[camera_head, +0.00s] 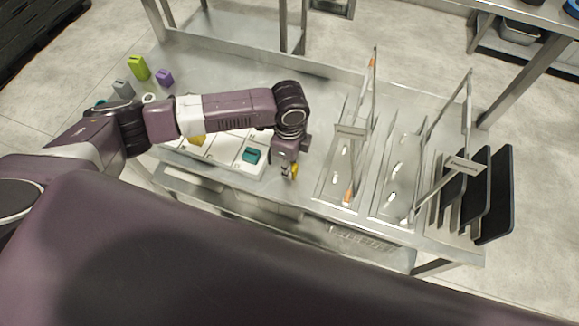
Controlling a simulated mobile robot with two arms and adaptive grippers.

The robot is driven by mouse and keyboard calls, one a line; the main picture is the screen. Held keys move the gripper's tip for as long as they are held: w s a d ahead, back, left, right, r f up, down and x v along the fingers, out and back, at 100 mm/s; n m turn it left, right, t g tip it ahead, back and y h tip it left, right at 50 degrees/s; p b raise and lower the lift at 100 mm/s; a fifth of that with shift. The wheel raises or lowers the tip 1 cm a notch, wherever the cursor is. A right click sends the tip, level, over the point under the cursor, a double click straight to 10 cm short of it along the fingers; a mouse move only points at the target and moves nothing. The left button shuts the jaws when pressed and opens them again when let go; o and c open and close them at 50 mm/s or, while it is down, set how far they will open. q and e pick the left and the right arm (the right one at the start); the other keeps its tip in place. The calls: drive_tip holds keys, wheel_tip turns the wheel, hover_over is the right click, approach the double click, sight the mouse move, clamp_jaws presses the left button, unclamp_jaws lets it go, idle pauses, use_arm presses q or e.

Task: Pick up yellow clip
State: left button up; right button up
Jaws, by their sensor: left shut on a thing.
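My left gripper (290,171) points down over the steel table, just right of the white board. It is shut on a small yellow clip (295,169), which shows at its fingertips; the fingers hide part of it. I cannot tell whether the clip touches the table. Another yellow piece (197,140) lies on the white board (228,150), partly hidden behind my left arm. My right gripper is not in view.
A teal piece (250,155) sits on the white board. Green (138,68), purple (165,77) and grey (123,89) blocks stand at the table's left. To the right are two metal trays (330,190) (380,205) and a rack with dark panels (494,200).

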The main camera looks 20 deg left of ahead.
use_arm(q)
wheel_tip(320, 180, up, 19)
drive_tip(key=b, duration=0.2)
drive_tip(key=shift+b, duration=0.35)
